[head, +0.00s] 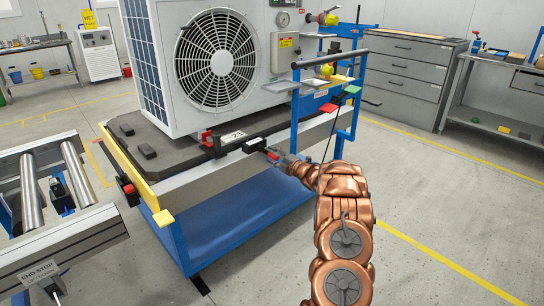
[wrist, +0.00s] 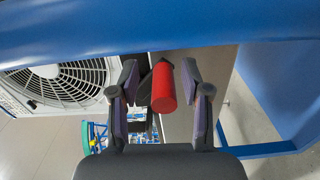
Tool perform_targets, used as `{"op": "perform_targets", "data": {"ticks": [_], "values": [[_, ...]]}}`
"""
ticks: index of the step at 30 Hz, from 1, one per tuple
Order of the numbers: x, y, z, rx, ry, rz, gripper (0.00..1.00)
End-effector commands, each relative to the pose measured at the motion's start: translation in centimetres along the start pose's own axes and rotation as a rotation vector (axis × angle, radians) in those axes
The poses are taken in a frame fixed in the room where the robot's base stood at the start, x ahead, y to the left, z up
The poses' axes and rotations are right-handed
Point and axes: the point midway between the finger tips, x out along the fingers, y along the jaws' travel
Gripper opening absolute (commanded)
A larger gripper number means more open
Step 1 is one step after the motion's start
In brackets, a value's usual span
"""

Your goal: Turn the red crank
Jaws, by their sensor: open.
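The red crank handle (wrist: 163,88) is a short red cylinder in the wrist view, with a dark piece beside its upper left end. My gripper (wrist: 160,78) is open, with one finger on each side of the handle. A gap shows at the right finger; whether the left finger touches anything is unclear. In the head view, the red handle (head: 273,155) is a small red spot at the front edge of the blue cart, and my gripper (head: 280,158) reaches it from the right. The crank's arm and pivot are mostly hidden there.
A white fan unit (head: 215,70) stands on the cart's dark pallet (head: 165,160). A blue frame rail (wrist: 150,25) crosses close above the fingers in the wrist view. A roller conveyor (head: 75,235) is at left. Open floor lies right of my arm.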

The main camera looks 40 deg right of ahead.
Motion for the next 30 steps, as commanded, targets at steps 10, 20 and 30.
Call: {"op": "perform_targets", "data": {"ticks": [10,20,30], "values": [[-5.0,0.1,0.1,0.001,-0.003,0.000,0.47],[-10.1,0.0,0.0,0.001,-0.001,0.000,0.47],[-11.3,0.0,-0.1,-0.001,0.001,0.000,0.47]]}}
